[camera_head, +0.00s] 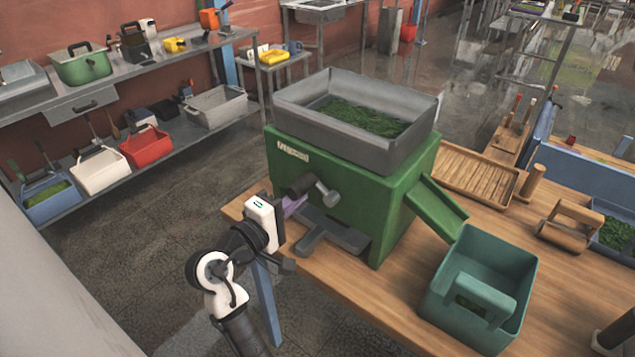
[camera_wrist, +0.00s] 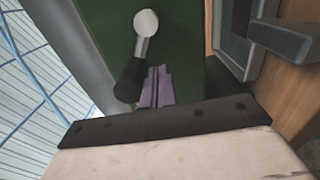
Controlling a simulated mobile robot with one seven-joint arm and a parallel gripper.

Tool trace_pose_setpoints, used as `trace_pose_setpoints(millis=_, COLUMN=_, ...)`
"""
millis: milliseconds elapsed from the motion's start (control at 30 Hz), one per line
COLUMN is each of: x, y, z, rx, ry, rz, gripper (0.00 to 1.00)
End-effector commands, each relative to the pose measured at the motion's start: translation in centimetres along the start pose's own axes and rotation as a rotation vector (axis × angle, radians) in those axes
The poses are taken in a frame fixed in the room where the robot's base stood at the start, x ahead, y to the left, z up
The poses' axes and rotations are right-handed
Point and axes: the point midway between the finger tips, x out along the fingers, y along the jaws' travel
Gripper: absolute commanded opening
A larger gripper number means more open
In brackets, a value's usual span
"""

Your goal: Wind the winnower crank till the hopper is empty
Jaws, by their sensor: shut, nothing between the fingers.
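The winnower (camera_head: 395,215) is a green box on the wooden bench with a sloping green chute (camera_head: 437,207) on its right. The grey hopper (camera_head: 300,110) on top holds green leafy matter (camera_head: 360,118) across its floor. The crank on the front face has a pale metal hub (camera_head: 327,196) and a dark handle (camera_wrist: 130,80). My gripper (camera_head: 299,203) is at the front face by the crank. Its purple fingers (camera_wrist: 157,86) are shut and empty, right beside the handle in the wrist view; I cannot tell whether they touch it.
A teal bin (camera_head: 438,309) below the chute holds some green matter. A grey tray-like part (camera_head: 340,238) juts from the machine's lower front, near my gripper. A ribbed wooden tray (camera_head: 470,178) and a wooden tool (camera_head: 570,228) lie to the right. Shelves with bins stand at left.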

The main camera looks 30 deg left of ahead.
Motion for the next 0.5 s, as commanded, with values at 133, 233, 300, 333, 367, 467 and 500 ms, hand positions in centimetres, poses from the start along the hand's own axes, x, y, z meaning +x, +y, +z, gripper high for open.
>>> trace_pose_setpoints(millis=133, x=0.0, y=1.0, z=0.1, rx=0.004, ry=0.000, rz=0.002, gripper=0.00)
trace_pose_setpoints(millis=233, x=0.0, y=1.9, z=0.2, rx=0.005, ry=0.001, rz=0.001, gripper=0.00)
trace_pose_setpoints(millis=300, x=0.0, y=2.0, z=0.3, rx=0.002, ry=0.001, rz=0.000, gripper=0.00)
trace_pose_setpoints(millis=333, x=0.0, y=2.0, z=0.3, rx=0.001, ry=0.001, rz=0.000, gripper=0.00)
trace_pose_setpoints(millis=367, x=0.0, y=1.9, z=0.3, rx=0.001, ry=0.000, rz=0.000, gripper=0.00)
trace_pose_setpoints(millis=467, x=0.0, y=1.9, z=0.3, rx=0.001, ry=0.000, rz=0.000, gripper=0.00)
trace_pose_setpoints(millis=500, x=0.0, y=2.0, z=0.3, rx=0.001, ry=0.000, rz=0.000, gripper=0.00)
